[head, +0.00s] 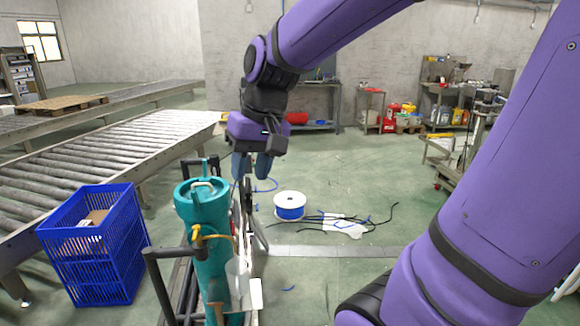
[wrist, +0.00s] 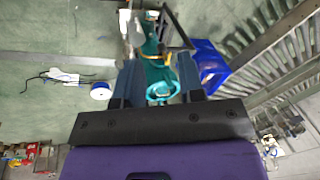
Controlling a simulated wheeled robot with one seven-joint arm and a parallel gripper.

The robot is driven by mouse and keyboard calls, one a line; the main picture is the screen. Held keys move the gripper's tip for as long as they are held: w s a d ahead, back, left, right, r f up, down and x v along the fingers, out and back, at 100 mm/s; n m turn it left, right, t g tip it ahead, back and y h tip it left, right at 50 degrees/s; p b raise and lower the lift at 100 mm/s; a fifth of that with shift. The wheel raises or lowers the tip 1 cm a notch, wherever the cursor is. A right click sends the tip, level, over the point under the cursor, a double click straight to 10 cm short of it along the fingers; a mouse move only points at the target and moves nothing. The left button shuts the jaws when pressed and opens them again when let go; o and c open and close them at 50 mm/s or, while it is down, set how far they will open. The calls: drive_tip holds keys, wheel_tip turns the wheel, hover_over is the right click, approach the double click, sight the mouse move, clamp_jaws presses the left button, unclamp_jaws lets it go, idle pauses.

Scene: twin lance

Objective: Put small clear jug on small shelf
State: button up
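A small clear jug (head: 236,282) appears as a see-through shape in front of the lower part of a teal cylinder (head: 207,225) on a cart. A pale, blurred shape in the wrist view (wrist: 125,20) may be the same jug. My gripper (head: 252,166) is above and behind the cylinder's top, pointing down. In the wrist view its two fingers (wrist: 160,80) are apart with nothing held between them; the teal cylinder shows beyond them. I cannot tell which surface is the small shelf; a small metal stand (head: 370,108) stands at the back wall.
A blue crate (head: 95,245) stands left of the cart, beside a roller conveyor (head: 110,150). A blue and white cable spool (head: 290,206) and loose cables lie on the floor behind the cart. A metal workbench (head: 445,95) stands back right.

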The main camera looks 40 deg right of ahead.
drive_tip(key=s+r+n+t+h, duration=0.2)
drive_tip(key=s+r+t, duration=0.1)
drive_tip(key=s, duration=0.6)
drive_tip(key=shift+s+d+n+t, duration=0.3)
drive_tip(key=shift+d, duration=0.05)
drive_tip(key=shift+o, duration=0.4)
idle(0.4)
